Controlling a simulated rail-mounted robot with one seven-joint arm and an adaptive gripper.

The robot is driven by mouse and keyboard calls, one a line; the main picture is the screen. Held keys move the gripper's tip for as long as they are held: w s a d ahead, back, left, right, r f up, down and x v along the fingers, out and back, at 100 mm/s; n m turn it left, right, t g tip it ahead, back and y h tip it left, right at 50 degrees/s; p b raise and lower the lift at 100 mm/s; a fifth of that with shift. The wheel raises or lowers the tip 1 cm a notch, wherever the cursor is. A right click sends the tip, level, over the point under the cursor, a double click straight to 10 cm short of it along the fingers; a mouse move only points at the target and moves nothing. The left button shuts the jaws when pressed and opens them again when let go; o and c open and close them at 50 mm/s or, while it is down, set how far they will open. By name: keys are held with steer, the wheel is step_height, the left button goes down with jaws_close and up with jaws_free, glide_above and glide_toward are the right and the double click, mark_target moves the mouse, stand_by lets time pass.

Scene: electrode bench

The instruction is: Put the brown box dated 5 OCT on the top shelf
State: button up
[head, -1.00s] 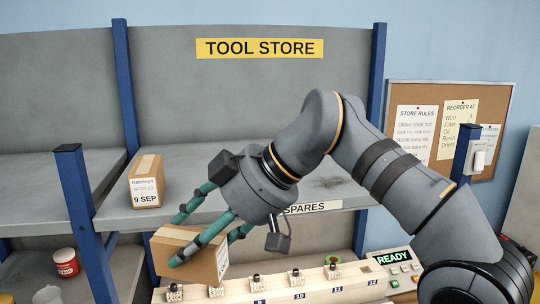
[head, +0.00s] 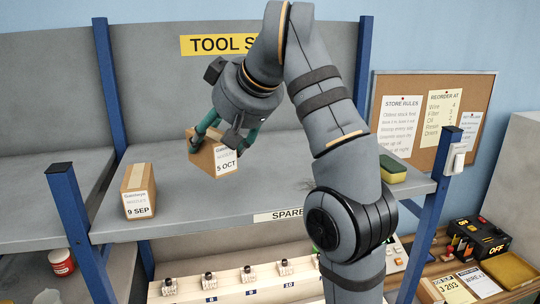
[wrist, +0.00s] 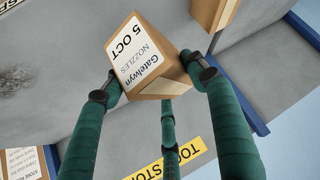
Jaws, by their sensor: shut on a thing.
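The brown box dated 5 OCT (head: 223,160) is held tilted over the grey top shelf (head: 275,187), right of the 9 SEP box. My gripper (head: 216,140) is shut on it, with green fingers on its sides. In the wrist view the box (wrist: 172,80) sits between the fingertips of my gripper (wrist: 155,76), its white label reading Gatelwyn Nozzles 5 OCT. I cannot tell whether its lower edge touches the shelf.
A brown box dated 9 SEP (head: 139,192) stands at the shelf's front left. A yellow and green sponge (head: 392,170) lies at its right end. Blue posts (head: 78,225) flank the shelf. Bare shelf shows between the two boxes.

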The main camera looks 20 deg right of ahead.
steer(key=shift+w+d+r+m, duration=0.25)
steer(key=shift+w+d+m, duration=0.05)
steer(key=shift+w, duration=0.1)
steer(key=shift+w+d+f+h, duration=0.1)
steer(key=shift+d+f+h, duration=0.05)
steer(key=shift+h, duration=0.15)
steer(key=shift+f, duration=0.35)
steer(key=shift+s+d+f, duration=0.1)
steer(key=shift+f, duration=0.5)
steer(key=shift+s+d+f, duration=0.1)
steer(key=shift+f, duration=0.45)
steer(key=shift+w+a+f, duration=0.15)
steer(key=shift+f, duration=2.15)
steer(key=o, duration=1.4)
